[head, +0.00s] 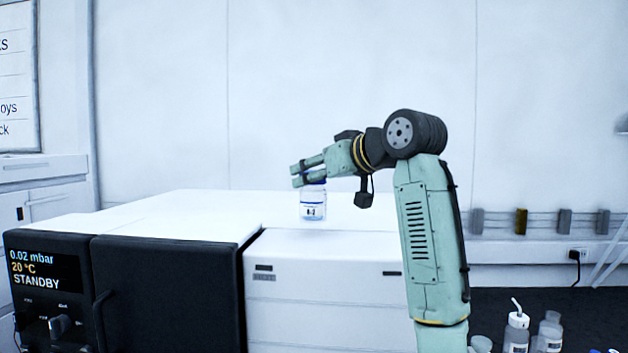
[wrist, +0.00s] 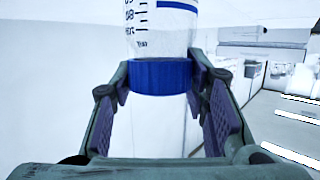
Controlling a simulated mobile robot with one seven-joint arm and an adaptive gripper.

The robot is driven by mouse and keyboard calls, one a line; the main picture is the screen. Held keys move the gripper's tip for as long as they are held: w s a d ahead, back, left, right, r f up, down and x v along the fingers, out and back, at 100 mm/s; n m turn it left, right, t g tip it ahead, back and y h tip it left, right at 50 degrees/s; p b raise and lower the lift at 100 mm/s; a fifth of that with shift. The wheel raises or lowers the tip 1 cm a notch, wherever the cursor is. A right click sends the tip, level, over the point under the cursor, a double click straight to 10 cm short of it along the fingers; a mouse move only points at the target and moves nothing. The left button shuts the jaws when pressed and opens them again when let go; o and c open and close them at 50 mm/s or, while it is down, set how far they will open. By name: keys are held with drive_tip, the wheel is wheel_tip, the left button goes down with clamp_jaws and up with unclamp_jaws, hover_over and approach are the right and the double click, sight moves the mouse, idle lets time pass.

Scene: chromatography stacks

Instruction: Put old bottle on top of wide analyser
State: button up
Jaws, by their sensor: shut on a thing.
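A clear bottle with a blue cap and a white label (head: 313,205) is in my gripper (head: 297,175), over the white top of the pale front-panelled unit (head: 330,285), which looks like the wide analyser. The bottle is upright, near the front edge of that top. I cannot tell if its base touches the surface. In the wrist view, the fingers of my gripper (wrist: 162,75) are on both sides of the blue cap, and the graduated bottle body (wrist: 160,30) shows beyond it. My gripper comes from the right, roughly level.
A black-fronted unit (head: 165,295) with a STANDBY display stands to the left, its white top (head: 170,222) bare. Several small bottles (head: 517,330) stand low at the right. A wall (head: 350,80) rises behind; the tops around the bottle are clear.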

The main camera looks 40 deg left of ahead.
drive_tip(key=shift+f, duration=1.15)
drive_tip(key=shift+f, duration=0.1)
drive_tip(key=shift+f, duration=0.1)
drive_tip(key=o, duration=1.2)
drive_tip(key=shift+r, duration=0.25)
drive_tip(key=b+v, duration=0.3)
drive_tip(key=v, duration=0.9)
drive_tip(key=shift+b, duration=0.35)
drive_tip(key=shift+s+f, duration=0.1)
